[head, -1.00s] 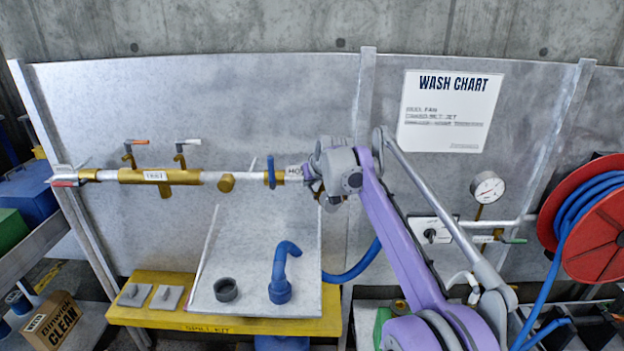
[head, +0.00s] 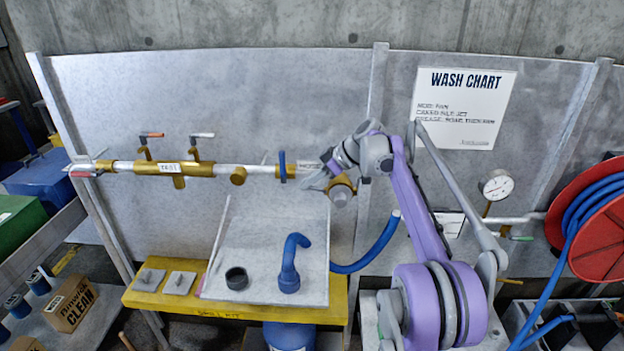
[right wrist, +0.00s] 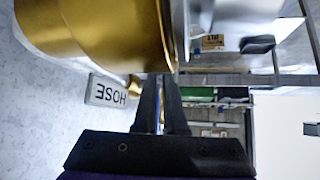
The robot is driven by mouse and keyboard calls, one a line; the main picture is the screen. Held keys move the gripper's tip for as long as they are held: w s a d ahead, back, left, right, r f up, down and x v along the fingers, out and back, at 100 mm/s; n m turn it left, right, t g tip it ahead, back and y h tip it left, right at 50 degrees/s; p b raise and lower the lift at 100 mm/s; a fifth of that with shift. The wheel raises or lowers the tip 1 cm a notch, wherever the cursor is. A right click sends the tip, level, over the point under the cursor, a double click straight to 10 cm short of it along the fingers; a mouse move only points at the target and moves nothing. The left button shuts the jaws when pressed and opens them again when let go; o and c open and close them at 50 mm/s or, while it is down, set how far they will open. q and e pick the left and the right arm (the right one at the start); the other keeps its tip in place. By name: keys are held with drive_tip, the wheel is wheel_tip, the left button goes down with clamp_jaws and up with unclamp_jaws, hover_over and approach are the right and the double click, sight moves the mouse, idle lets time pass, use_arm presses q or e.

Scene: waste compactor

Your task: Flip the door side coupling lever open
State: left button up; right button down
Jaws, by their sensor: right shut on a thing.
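A brass coupling (head: 342,184) sits at the right end of the wash pipe, beside a small HOSE label. In the right wrist view the brass body (right wrist: 100,35) fills the top left, close to my fingers. My right gripper (head: 318,181) is at the coupling's left side in the head view. In the right wrist view its two dark fingers (right wrist: 165,92) are nearly together, with a thin strip between them. They are shut on the coupling lever, which is mostly hidden by the fingers and brass. My left gripper is not in view.
Below stand a yellow bench (head: 180,302) and a blue hose elbow (head: 291,262). A red hose reel (head: 600,240) is at the right.

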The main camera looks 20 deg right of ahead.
drive_tip(key=shift+s+a+n+g+y, duration=0.2)
drive_tip(key=shift+s+n+g+y, duration=0.15)
drive_tip(key=shift+n+g, duration=0.35)
drive_tip(key=shift+s+a+n+g+y, duration=0.15)
drive_tip(key=shift+s+n+g+y, duration=0.2)
drive_tip(key=shift+n, duration=0.65)
drive_tip(key=shift+w, duration=0.1)
drive_tip(key=c, duration=1.3)
unclamp_jaws()
drive_tip(key=shift+o, duration=0.2)
drive_tip(key=v, duration=0.7)
drive_tip(key=shift+d+r, duration=0.1)
drive_tip(key=shift+d, duration=0.05)
